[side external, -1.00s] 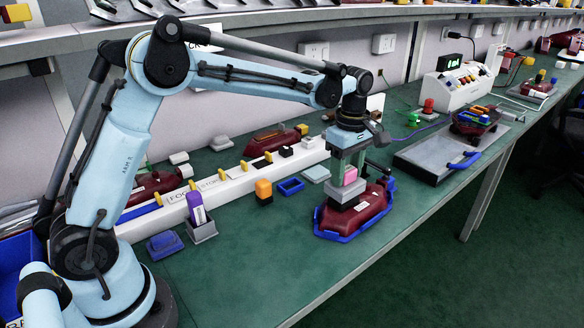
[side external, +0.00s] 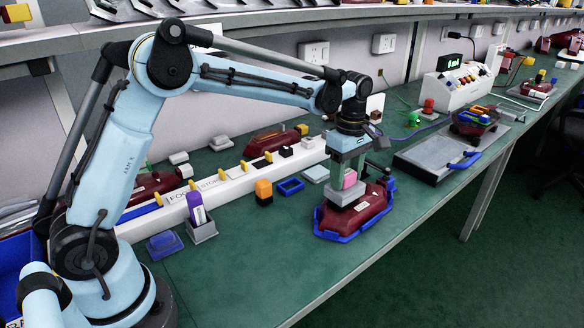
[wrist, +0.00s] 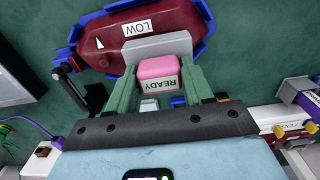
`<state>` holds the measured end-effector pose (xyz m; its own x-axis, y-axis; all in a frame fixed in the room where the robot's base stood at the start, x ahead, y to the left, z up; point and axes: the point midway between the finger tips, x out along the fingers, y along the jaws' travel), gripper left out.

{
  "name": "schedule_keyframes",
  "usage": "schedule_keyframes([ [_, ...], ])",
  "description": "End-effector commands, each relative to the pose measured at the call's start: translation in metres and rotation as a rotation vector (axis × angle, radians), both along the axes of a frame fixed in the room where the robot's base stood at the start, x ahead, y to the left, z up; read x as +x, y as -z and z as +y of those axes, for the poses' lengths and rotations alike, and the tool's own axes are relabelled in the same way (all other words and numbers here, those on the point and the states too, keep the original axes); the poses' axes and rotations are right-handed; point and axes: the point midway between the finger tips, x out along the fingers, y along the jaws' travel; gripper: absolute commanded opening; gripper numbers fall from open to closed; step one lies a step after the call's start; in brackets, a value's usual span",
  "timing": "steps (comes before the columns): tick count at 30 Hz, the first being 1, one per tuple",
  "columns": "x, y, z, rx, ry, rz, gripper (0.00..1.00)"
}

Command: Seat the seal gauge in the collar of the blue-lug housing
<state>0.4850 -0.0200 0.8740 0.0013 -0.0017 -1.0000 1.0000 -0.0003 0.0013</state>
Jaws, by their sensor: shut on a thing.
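My gripper (side external: 347,165) is shut on a pink-topped block, the seal gauge (side external: 349,179), directly over a dark red housing (side external: 362,213). In the wrist view the gauge (wrist: 158,72) sits between my green fingers and bears the label "READY". A grey block, which looks like the collar (side external: 345,195), stands on the housing just below the pink part. In the wrist view the housing (wrist: 104,50) has a "LOW" label and a blue surround. The gauge's lower end is hidden, so I cannot tell how deep it sits in the collar.
A purple-topped piece in a grey holder (side external: 203,231), an orange-topped block (side external: 263,193) and a blue frame (side external: 290,187) stand to the left. A white rail (side external: 235,183) runs behind. A grey tray (side external: 435,158) lies to the right. The green bench in front is clear.

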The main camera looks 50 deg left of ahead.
Motion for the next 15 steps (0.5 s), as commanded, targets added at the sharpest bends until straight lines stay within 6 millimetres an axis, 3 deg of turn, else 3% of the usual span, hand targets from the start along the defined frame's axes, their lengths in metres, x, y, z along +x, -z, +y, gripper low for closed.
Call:
schedule_keyframes([
  [15, 0.000, 0.017, 0.000, 0.000, 0.000, 0.000, 0.19],
])
